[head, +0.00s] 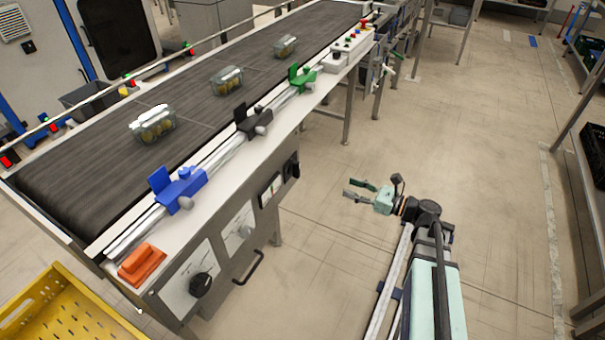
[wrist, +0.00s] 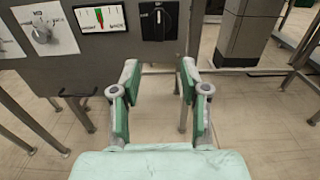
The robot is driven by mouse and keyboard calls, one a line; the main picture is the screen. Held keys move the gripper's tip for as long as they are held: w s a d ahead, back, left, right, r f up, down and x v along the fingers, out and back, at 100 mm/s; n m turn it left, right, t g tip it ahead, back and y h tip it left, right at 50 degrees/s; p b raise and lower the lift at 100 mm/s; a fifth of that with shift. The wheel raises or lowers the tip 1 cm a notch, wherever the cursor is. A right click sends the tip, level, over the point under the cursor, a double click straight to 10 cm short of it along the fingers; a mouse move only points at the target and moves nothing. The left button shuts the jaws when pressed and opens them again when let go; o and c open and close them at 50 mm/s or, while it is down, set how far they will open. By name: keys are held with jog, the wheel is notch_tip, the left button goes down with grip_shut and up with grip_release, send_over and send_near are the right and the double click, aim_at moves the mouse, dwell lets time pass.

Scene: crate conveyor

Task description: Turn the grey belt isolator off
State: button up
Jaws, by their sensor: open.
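A grey rotary knob on a white plate (wrist: 42,33) is on the conveyor's side panel, at the upper left of the wrist view. It also shows in the head view (head: 245,232). I take it as the grey isolator; its markings are too small to read. A black rotary switch (wrist: 159,17) on a black plate is further right, with its white mark roughly upright. My gripper (wrist: 160,72) is open and empty, below and in front of that black switch, touching nothing. In the head view my gripper (head: 354,189) is over the floor, right of the panel.
A small display (wrist: 102,18) sits between the two switches. A bar handle (head: 250,268) sticks out below the panel. A larger black knob (head: 201,284) is further left. Conveyor legs stand underneath. A yellow crate (head: 70,285) is at lower left. Floor right of the conveyor is open.

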aim_at(296, 169)
jog(key=x, duration=1.7)
jog(key=shift+a+p, duration=0.2)
jog(key=shift+p, duration=0.1)
grip_shut()
